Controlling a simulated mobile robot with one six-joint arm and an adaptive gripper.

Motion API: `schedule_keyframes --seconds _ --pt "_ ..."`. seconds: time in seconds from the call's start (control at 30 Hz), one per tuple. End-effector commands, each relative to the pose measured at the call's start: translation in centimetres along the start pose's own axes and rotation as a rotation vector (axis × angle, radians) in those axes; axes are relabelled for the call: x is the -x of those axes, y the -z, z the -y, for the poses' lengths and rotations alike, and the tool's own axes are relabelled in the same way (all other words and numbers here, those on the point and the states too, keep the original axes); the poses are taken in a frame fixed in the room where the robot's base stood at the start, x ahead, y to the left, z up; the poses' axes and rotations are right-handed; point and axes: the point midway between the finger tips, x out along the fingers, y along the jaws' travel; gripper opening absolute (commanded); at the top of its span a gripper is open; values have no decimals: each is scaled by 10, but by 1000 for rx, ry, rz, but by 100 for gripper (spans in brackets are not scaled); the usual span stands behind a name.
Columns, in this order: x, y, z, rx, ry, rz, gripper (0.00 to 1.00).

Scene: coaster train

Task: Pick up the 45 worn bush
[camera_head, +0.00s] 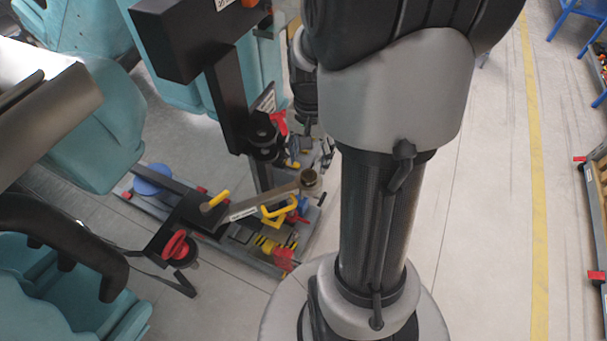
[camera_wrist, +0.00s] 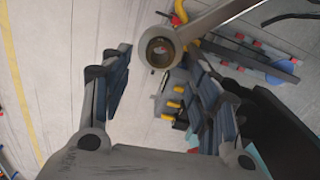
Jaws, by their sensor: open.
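The worn bush (camera_wrist: 160,49) shows in the wrist view as a short brownish ring with an open bore, at the end of a grey lever arm (camera_wrist: 215,17). In the head view the bush (camera_head: 310,179) sits at the right end of the same lever (camera_head: 262,203), above the cluttered base. My gripper (camera_wrist: 160,85) is open and empty. Its two fingers stand left and right in the wrist view, with the bush beyond the tips and roughly between them. In the head view my gripper (camera_head: 325,152) is small and partly hidden behind my arm, close above the bush.
A black upright post (camera_head: 228,100) stands just left of the bush. Teal seats (camera_head: 92,125) flank the left side.

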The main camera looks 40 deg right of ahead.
Motion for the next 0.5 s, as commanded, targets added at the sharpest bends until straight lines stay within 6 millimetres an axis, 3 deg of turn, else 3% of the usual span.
schedule_keyframes --seconds 0.1,0.27,0.5 --pt "-16 0 0 1 0 0 56" --pt "-24 0 0 1 0 0 56" --pt "-60 0 0 1 -1 2 56"
